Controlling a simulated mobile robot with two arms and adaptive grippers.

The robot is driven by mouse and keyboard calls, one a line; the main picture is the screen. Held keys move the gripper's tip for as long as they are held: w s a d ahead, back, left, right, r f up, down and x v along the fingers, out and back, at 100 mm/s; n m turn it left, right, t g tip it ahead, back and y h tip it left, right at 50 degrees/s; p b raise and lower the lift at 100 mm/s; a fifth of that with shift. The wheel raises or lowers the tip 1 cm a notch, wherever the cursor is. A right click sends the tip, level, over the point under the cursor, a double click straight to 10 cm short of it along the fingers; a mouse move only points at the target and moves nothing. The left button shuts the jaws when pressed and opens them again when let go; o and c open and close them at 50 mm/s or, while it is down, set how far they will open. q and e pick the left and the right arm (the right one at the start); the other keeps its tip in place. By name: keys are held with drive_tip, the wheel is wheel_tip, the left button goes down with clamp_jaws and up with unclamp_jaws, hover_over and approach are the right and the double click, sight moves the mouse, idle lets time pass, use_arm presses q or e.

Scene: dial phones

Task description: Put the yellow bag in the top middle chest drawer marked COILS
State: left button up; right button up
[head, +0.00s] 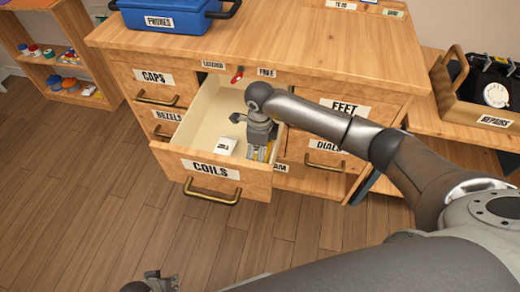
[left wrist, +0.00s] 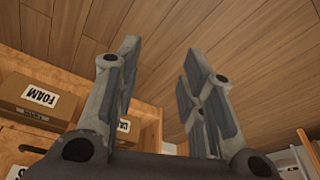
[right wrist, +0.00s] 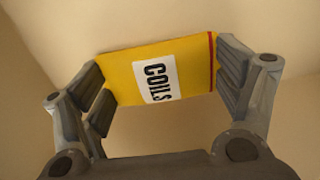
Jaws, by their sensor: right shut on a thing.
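The top middle drawer marked COILS (head: 210,169) is pulled open. My right gripper (head: 262,150) reaches down inside it, near its right side. In the right wrist view the yellow bag (right wrist: 120,75), with a white COILS label and a red stripe, sits between the fingers of my right gripper (right wrist: 165,85), which is shut on it. Pale drawer walls surround it there.
A white packet (head: 222,146) lies in the open drawer. A blue toolbox (head: 178,14) stands on the chest top. A REPAIRS crate (head: 470,105) with a black phone is at right. Floor at left front is clear.

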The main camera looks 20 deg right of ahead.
drive_tip(key=shift+s+f, duration=0.25)
drive_tip(key=shift+f, duration=0.2)
drive_tip(key=o, duration=0.9)
drive_tip(key=shift+c, duration=0.2)
use_arm(q)
drive_tip(key=shift+r, duration=0.2)
drive_tip(key=shift+f, duration=0.1)
drive_tip(key=shift+a, duration=0.1)
use_arm(e)
drive_tip(key=shift+w+r+p, duration=0.2)
drive_tip(key=shift+r+p, duration=0.35)
drive_tip(key=shift+r, duration=0.45)
use_arm(q)
wheel_tip(320, 180, down, 7)
drive_tip(key=s+p, duration=0.1)
drive_tip(key=s, duration=0.1)
drive_tip(key=shift+s, duration=0.35)
use_arm(e)
wheel_tip(320, 180, up, 11)
use_arm(q)
drive_tip(key=shift+a+f+g, duration=0.1)
drive_tip(key=shift+g, duration=0.2)
